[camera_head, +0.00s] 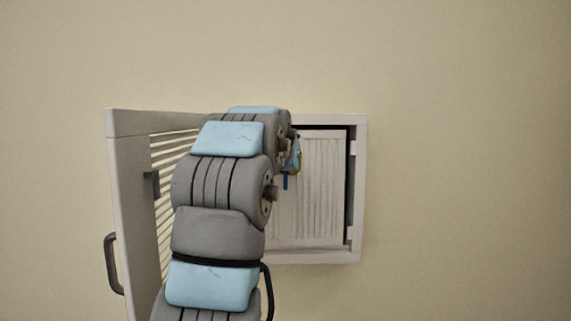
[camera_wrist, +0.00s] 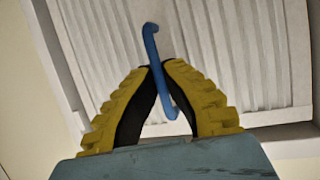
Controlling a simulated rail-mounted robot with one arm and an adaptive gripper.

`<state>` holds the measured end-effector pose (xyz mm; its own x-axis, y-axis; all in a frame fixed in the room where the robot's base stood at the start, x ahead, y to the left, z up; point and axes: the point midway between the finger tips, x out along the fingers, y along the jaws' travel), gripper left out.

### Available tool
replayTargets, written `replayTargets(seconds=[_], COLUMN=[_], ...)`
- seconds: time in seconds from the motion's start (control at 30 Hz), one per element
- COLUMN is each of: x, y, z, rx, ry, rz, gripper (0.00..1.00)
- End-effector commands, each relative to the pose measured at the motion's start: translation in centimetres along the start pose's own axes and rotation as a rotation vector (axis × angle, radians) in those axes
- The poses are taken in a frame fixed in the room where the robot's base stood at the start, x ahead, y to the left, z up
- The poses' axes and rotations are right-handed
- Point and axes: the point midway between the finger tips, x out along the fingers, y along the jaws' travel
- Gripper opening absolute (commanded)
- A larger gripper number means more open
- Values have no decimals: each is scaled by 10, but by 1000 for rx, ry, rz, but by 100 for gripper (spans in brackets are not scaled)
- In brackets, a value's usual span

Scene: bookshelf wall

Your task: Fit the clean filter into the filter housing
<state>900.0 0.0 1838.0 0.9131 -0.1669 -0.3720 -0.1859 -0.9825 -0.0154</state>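The filter (camera_head: 322,190) is a white pleated panel standing inside the opening of the filter housing (camera_head: 357,190) on the wall. Dark gaps show along its top and right side; its left part is hidden by my arm. My gripper (camera_head: 293,165) is at the front of the filter. In the wrist view the yellow fingers of my gripper (camera_wrist: 163,68) come together on a blue bar handle (camera_wrist: 151,45) on the face of the filter (camera_wrist: 215,50). The pleats and the housing edge (camera_wrist: 285,135) look tilted in that view. How deep the filter sits cannot be told.
The louvred door (camera_head: 130,200) of the housing stands swung open to the left, with a grey handle (camera_head: 110,264) on its outer side. My arm passes close to its right. The wall (camera_head: 460,160) to the right is bare and clear.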

Motion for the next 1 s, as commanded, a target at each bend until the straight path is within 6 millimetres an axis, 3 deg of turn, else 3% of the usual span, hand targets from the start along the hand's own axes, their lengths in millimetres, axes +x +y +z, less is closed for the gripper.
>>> replayTargets(seconds=[0.5, 1.0], x=[26, 32], y=[-6, -4], z=[-12, 2], rx=[0, 1], ry=[-2, 0], rz=[0, 0], gripper=[0, 0])
